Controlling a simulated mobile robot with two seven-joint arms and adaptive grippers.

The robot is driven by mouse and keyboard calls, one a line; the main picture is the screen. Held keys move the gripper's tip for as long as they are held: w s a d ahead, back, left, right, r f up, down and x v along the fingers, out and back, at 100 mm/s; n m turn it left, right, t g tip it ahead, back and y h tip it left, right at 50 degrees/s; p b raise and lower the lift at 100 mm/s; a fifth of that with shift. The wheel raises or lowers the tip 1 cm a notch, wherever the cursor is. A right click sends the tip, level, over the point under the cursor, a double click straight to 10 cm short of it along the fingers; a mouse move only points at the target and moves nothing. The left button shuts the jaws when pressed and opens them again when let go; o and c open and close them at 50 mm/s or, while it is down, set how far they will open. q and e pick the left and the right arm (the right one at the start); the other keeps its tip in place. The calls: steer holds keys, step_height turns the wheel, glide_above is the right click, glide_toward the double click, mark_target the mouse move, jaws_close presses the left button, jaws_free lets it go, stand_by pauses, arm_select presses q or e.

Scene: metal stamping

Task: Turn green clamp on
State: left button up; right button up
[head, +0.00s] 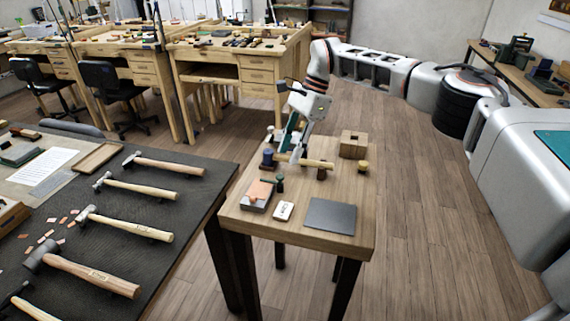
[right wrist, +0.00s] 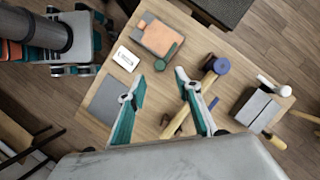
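The green clamp, a small dark green knob (head: 279,183), stands beside the orange-topped grey block (head: 257,196) on the small wooden table (head: 235,210). In the right wrist view the green clamp (right wrist: 168,49) sits at the corner of the orange block (right wrist: 159,37), just beyond my fingertips. My right gripper (head: 290,150) points down over the table, behind the clamp in the head view. In the right wrist view my right gripper (right wrist: 160,76) has its fingers spread, with nothing held between them.
A white box (head: 284,211), a grey plate (head: 330,216) and a wooden block (head: 353,145) share the table. A dark bench with hammers (head: 190,210) is at left.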

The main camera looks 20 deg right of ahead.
steer(key=v, duration=0.5)
steer(key=shift+r, duration=0.2)
steer(key=shift+s+f, duration=0.1)
